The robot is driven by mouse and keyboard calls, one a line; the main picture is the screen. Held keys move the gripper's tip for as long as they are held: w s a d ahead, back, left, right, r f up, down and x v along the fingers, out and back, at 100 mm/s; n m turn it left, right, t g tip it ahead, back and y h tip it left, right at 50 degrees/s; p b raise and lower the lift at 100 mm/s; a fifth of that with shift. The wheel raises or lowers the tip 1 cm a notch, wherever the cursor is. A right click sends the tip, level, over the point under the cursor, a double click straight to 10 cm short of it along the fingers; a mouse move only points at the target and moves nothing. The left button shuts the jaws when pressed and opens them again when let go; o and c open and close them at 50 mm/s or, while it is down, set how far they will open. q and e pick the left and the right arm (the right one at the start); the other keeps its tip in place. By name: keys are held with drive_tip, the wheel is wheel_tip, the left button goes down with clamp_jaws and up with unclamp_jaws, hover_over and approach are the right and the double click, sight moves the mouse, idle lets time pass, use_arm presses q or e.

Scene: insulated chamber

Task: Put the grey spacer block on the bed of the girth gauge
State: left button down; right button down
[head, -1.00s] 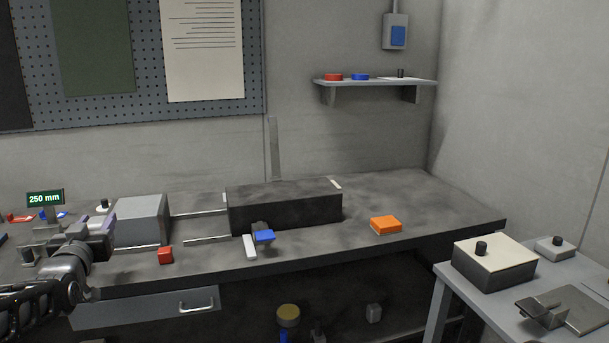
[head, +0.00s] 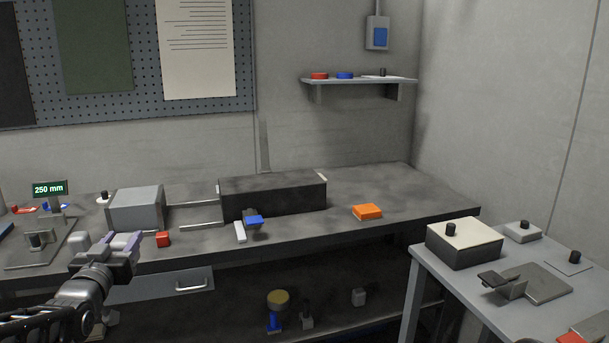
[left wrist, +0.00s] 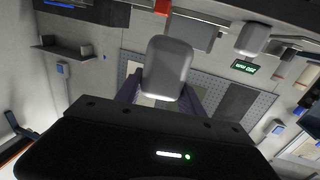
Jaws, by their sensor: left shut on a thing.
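My left gripper (head: 122,243), with purple fingers, is in front of the bench's front edge at the left. In the left wrist view it is shut on a grey block with rounded edges, the grey spacer block (left wrist: 167,68). The device with the green "250 mm" display (head: 50,188), which looks like the girth gauge, stands at the bench's left end. Its flat grey bed (head: 22,258) is left of my gripper, apart from the held block.
A second grey rounded thing (head: 80,238) is just left of my gripper. A red cube (head: 163,239) and a grey box (head: 135,208) are close on its right. A long dark block (head: 272,195) stands mid-bench. A side table (head: 427,265) stands at the right.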

use_arm(q)
drive_tip(key=s+d+f+h+p, duration=0.1)
drive_tip(key=d+f+p, duration=0.3)
drive_tip(key=d, duration=0.7)
drive_tip(key=s+d+f+m+h+p, duration=0.1)
drive_tip(key=s+d+f+p, duration=0.2)
drive_tip(key=d+f+p, duration=0.2)
drive_tip(key=d+p, duration=0.3)
drive_tip(key=d, duration=0.3)
drive_tip(key=shift+s+f+m+h, duration=0.2)
drive_tip(key=shift+f+m+h, duration=0.1)
drive_tip(key=shift+r, duration=0.15)
